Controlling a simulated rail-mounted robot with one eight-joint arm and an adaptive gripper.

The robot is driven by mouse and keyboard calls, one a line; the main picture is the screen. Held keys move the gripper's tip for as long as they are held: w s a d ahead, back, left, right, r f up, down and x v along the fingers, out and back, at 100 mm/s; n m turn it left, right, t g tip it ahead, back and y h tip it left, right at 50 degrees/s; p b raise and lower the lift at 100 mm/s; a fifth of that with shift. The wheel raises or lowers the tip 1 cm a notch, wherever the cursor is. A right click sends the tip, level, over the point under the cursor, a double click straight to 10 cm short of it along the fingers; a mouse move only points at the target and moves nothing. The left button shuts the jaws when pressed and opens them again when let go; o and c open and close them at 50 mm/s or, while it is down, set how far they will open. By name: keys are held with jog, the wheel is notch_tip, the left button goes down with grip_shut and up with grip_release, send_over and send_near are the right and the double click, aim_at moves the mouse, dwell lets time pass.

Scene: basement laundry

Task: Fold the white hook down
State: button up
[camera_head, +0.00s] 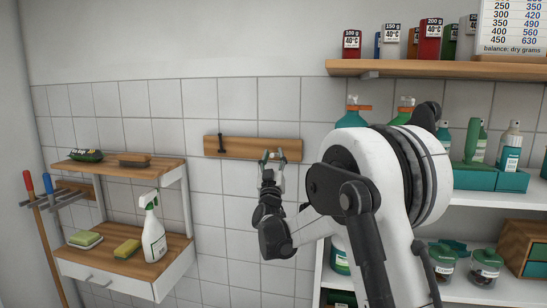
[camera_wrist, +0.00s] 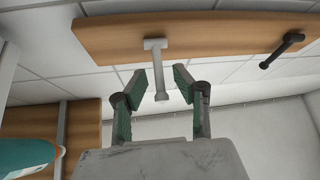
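The white hook (camera_wrist: 158,62) is a thin peg on a small square plate on the wooden wall board (camera_wrist: 200,36). In the wrist view it sticks out from the board, its rounded tip between my fingers. My gripper (camera_wrist: 160,84) is open, with one green-padded finger on each side of the hook and a gap showing on both sides. In the head view my gripper (camera_head: 273,158) is at the right part of the board (camera_head: 240,149). There the white hook is hard to make out behind the fingers.
A black hook (camera_head: 221,143) is on the same board, to the left in the head view and to the right in the wrist view (camera_wrist: 281,51). A shelf with bottles (camera_head: 510,148) stands at the right. A small wooden shelf (camera_head: 166,168) hangs at the left.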

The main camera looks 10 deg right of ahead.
jog(key=v, duration=1.2)
jog(key=shift+r, duration=0.1)
jog(key=s+a+r+n+g+y, duration=0.2)
jog(key=s+r+n+g+y, duration=0.15)
jog(key=s+g+y, duration=0.55)
jog(key=s+d+f+m+g+h, duration=0.1)
jog(key=s+f, duration=0.4)
jog(key=s, duration=0.6)
jog(key=s+d+f+m+g, duration=0.1)
jog(key=s+d+f+g, duration=0.2)
jog(key=s, duration=0.9)
jog(key=s+d+f+m+g+h, duration=0.1)
jog(key=s+d+f+g, duration=0.1)
jog(key=s+f, duration=0.6)
jog(key=s+g, duration=0.1)
jog(key=s, duration=0.2)
jog(key=shift+s+f+g+h, duration=0.25)
jog(key=shift+s+g+h, duration=0.05)
jog(key=shift+s+g, duration=0.1)
